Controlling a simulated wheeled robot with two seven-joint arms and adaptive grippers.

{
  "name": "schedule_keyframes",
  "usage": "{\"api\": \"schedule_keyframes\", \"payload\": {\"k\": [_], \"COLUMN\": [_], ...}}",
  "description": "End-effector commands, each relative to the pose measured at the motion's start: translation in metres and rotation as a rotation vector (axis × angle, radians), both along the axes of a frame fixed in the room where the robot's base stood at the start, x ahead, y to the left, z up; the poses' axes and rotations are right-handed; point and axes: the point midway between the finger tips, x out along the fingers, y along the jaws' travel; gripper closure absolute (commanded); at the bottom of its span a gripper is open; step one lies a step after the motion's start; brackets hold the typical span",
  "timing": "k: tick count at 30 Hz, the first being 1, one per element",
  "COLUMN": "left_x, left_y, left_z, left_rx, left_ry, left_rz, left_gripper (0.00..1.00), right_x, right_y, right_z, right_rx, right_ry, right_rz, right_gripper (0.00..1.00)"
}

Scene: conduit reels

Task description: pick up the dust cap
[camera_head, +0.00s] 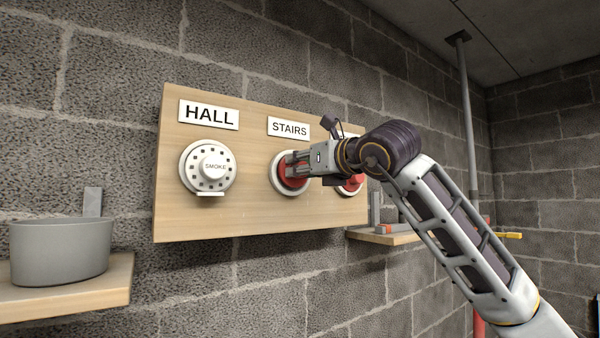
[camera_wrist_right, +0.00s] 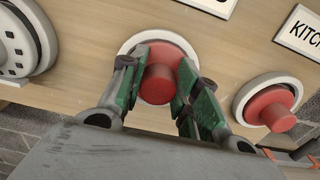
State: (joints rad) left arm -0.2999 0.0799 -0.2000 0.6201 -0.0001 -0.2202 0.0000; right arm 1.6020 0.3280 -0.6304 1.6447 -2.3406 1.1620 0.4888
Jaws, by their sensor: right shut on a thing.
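A red dust cap (camera_head: 290,182) sits on the white round base under the STAIRS label on the wooden board. It also shows in the right wrist view (camera_wrist_right: 158,84), with its knob between the fingers. My right gripper (camera_head: 297,168) is at this cap, shut on it, one finger on each side. A second red dust cap (camera_wrist_right: 270,108) sits on the base to the right; in the head view my right wrist partly hides it (camera_head: 350,186). My left gripper is not in view.
A wooden board (camera_head: 230,225) on the block wall carries a white smoke detector (camera_head: 208,166) under the HALL label. A grey bin (camera_head: 60,250) stands on a shelf at left. A small shelf (camera_head: 385,237) at right holds items. A vertical pipe (camera_head: 466,120) stands behind my right arm.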

Motion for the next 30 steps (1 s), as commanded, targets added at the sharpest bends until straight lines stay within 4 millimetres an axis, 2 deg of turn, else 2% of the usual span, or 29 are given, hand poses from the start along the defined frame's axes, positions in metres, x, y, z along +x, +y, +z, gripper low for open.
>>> {"api": "schedule_keyframes", "payload": {"k": [21, 30], "left_x": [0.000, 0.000], "left_y": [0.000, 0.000], "left_z": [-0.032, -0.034], "left_rx": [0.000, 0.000], "left_ry": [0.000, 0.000], "left_rz": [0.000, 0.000], "left_gripper": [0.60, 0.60], "right_x": [-0.091, -0.108], "right_y": [-0.061, -0.072], "right_z": [0.059, 0.070], "right_rx": [0.002, 0.002], "right_ry": [-0.007, -0.005], "right_rz": [-0.002, 0.000], "right_gripper": [0.84, 0.84]}}
